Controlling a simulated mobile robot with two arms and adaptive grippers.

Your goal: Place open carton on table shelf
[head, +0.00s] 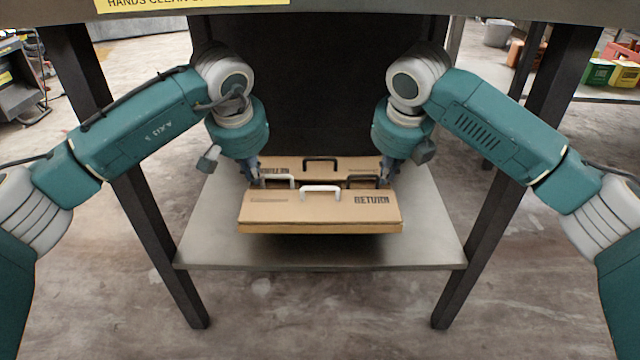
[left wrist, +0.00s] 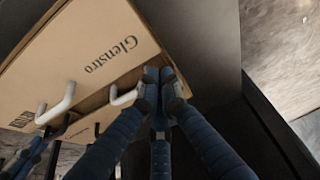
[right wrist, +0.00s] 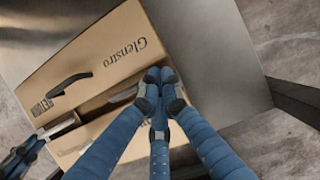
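The open carton (head: 318,207) is brown cardboard, with "RETURN" printed on its front flap, and white and black handles. It is over the table shelf (head: 215,247), a grey metal plate low between the legs. A dark shadow lies under its front edge; I cannot tell whether it rests fully on the shelf. My left gripper (head: 252,180) is at its left end, its fingertips together on the carton edge in the left wrist view (left wrist: 162,76). My right gripper (head: 386,180) is at its right end, likewise closed on the edge in the right wrist view (right wrist: 162,76). The carton's inside is mostly hidden.
Dark table legs (head: 155,240) and (head: 483,235) flank the shelf. The table top (head: 400,10) with a yellow sign (head: 190,4) is above my arms. A black panel (head: 318,90) stands behind the carton. Shelf surface is bare left, right and in front of the carton.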

